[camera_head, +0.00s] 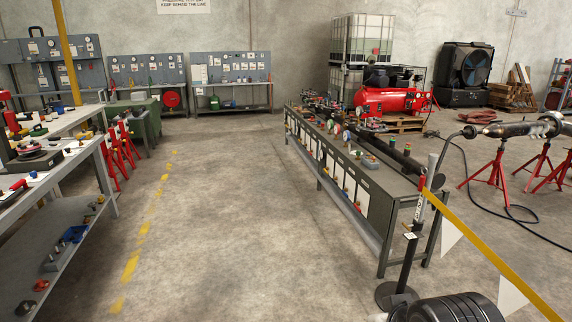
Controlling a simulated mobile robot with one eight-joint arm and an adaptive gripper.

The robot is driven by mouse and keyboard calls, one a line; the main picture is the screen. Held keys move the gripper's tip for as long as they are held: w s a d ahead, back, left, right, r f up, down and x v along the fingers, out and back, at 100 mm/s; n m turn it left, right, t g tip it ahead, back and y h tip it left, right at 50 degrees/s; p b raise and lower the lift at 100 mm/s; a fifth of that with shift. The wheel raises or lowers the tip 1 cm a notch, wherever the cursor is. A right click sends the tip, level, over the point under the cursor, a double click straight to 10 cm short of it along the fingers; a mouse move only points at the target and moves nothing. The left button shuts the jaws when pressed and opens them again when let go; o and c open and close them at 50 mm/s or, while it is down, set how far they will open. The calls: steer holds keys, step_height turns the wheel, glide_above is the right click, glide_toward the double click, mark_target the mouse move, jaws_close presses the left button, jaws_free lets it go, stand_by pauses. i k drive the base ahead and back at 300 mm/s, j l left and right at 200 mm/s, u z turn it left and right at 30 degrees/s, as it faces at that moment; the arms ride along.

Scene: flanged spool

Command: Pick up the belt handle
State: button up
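A yellow belt (495,258) runs slantwise across the lower right, with white triangular pennants hanging from it. Its upper end meets a slim stanchion (407,262) on a round black base, in front of the near end of a long bench. A small red piece (422,184) shows by the belt's upper end. I cannot tell whether it is the belt handle. The belt's other end runs out of the picture at the lower right.
The long grey bench (400,188) carries pipes and gauges. Shelved workbenches (70,250) line the left, with red stands (112,158) nearby. Open concrete floor (225,220) lies between. A red compressor (385,100), more red stands (495,170) and a black hose lie at right.

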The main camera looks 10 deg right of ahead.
mark_target(422, 180)
steer(key=i+j+z, duration=0.1)
steer(key=i+z, duration=0.15)
steer(key=i, duration=0.3)
steer(key=i+j+z, duration=0.2)
steer(key=i, duration=0.35)
steer(key=i+j+z, duration=0.25)
steer(key=i, duration=0.3)
steer(key=i+j+z, duration=0.2)
steer(key=i+j, duration=0.2)
steer(key=i+j+z, duration=0.45)
steer(key=j+z, duration=0.3)
steer(key=i+j+z, duration=0.15)
steer(key=j+z, duration=0.6)
steer(key=j, duration=0.15)
steer(key=j+z, duration=0.35)
steer(key=j, duration=0.15)
